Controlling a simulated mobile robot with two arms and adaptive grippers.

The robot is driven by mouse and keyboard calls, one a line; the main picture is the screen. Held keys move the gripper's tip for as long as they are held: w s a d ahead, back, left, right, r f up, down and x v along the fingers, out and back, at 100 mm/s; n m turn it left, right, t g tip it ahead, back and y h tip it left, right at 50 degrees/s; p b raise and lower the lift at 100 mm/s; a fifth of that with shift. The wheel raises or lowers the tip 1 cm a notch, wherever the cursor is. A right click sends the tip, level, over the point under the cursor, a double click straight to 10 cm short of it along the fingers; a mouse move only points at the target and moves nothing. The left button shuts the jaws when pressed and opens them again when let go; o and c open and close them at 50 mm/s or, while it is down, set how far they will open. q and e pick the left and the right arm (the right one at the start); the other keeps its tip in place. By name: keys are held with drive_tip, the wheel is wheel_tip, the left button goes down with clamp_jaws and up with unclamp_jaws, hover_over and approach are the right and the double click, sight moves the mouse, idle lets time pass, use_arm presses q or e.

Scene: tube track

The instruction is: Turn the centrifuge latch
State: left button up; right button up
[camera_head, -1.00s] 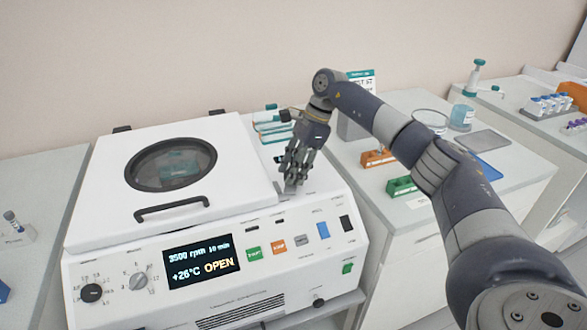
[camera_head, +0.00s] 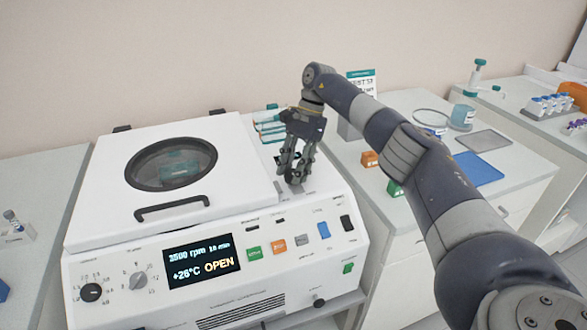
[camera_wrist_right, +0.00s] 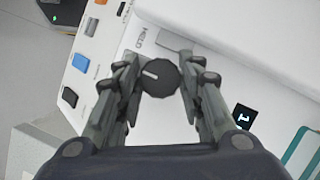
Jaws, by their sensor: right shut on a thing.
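The centrifuge (camera_head: 300,215) is a white machine with a closed-down lid (camera_head: 235,160), a round dark window and a black handle. Its display (camera_head: 202,258) reads 3500 rpm, 10 min, +26°C, OPEN. The latch is a dark round knob with a white mark (camera_wrist_right: 159,76), on the top deck right of the lid. My right gripper (camera_head: 294,180) points down at it; in the right wrist view the gripper (camera_wrist_right: 160,84) has its fingers on both sides of the knob, shut on it. In the head view the fingers hide most of the knob. My left gripper is not in view.
Coloured buttons (camera_head: 278,246) line the sloped front panel, with two dials (camera_head: 137,281) at left. A teal rack (camera_head: 269,126) stands behind the gripper. The right bench holds orange (camera_head: 370,159) and green blocks and a blue mat (camera_head: 480,168).

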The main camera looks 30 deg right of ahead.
drive_tip(key=o, duration=1.1)
drive_tip(key=shift+c, duration=0.2)
drive_tip(key=shift+r, duration=0.15)
drive_tip(key=v, duration=0.7)
drive_tip(key=shift+d+r, duration=0.15)
